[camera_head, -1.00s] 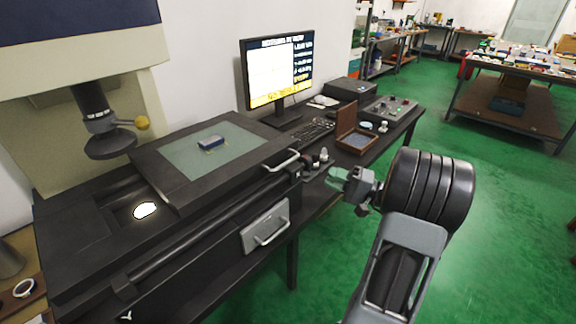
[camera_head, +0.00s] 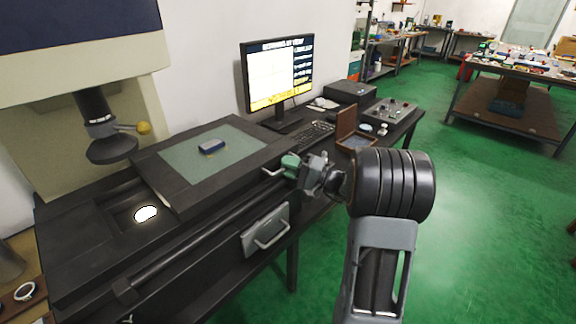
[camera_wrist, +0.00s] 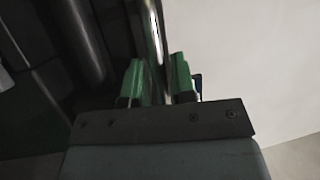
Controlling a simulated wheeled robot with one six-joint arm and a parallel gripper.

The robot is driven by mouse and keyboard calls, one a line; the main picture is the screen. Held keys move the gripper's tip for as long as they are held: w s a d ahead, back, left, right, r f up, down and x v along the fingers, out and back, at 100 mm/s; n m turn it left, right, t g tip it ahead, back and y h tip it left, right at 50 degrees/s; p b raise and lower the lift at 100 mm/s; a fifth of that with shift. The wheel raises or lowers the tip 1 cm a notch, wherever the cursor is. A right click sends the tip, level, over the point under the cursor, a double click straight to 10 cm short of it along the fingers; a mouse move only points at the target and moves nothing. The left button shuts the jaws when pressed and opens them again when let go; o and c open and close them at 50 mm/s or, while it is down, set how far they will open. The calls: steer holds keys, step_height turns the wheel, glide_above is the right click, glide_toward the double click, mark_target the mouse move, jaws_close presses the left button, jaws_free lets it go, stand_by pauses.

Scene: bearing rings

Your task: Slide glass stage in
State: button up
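The glass stage (camera_head: 187,165) is a pale green pane in a dark frame, sitting to the right of the lens and the lit opening. A metal handle (camera_head: 268,173) sticks out at the stage's right end. My gripper (camera_head: 291,163) is at this handle. In the wrist view the handle's bar (camera_wrist: 153,25) runs between the two green fingers of my gripper (camera_wrist: 159,82). The fingers stand apart, one on each side of the bar; firm contact does not show. In the head view the fingers hide part of the handle.
The lens (camera_head: 112,148) hangs over the left part of the machine bed, above a bright lit spot (camera_head: 146,214). A second handle (camera_head: 270,235) is on the front panel. A monitor (camera_head: 278,72), keyboard (camera_head: 312,132) and open wooden box (camera_head: 352,140) stand behind my arm.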

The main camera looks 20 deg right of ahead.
steer(key=shift+w+a, duration=0.15)
steer(key=shift+c, duration=0.5)
jaws_close()
